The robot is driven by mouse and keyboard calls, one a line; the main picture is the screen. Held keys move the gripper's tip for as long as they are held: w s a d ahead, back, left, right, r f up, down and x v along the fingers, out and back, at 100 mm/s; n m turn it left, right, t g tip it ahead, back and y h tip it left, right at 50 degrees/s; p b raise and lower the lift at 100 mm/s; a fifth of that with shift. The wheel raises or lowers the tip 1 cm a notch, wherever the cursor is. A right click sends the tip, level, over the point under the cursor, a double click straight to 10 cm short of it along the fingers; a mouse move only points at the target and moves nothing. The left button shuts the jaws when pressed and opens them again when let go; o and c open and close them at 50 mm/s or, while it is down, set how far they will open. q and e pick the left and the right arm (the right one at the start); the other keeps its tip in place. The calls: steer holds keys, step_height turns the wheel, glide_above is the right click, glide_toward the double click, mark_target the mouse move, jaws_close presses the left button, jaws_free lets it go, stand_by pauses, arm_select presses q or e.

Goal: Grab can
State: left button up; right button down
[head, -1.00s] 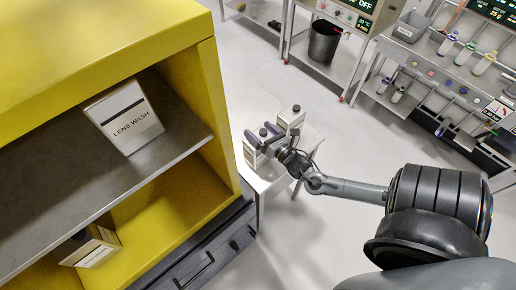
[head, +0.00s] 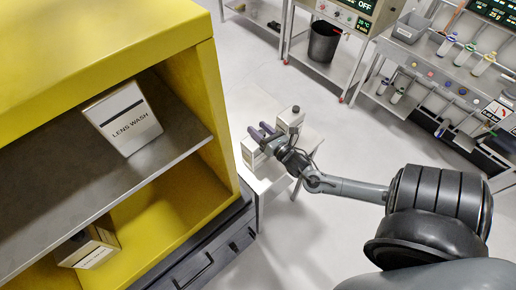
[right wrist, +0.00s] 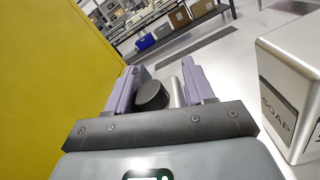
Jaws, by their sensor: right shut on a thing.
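A pale can (head: 252,154) stands at the left edge of a small white table, with its top mostly hidden by my right gripper. My right gripper (head: 261,130) has its purple fingers at the top of this can and is shut on it. In the right wrist view, the can's round black cap (right wrist: 152,96) shows between the two fingers (right wrist: 158,88). A second can (head: 290,119) with a black cap stands just right of the gripper. A silver container marked SOAP (right wrist: 292,85) is at the right of the wrist view. My left gripper is not in view.
A yellow cabinet (head: 221,130) stands close on the left, with a LENS WASH box (head: 123,117) on its grey shelf and another box (head: 91,247) below. The white table (head: 272,177) has little bare top. Open floor lies behind it, before a black bin (head: 323,42).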

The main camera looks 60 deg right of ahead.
steer(key=shift+s+a+f, duration=0.1)
steer(key=shift+a+f, duration=0.05)
steer(key=shift+f, duration=0.3)
steer(key=shift+r, duration=0.2)
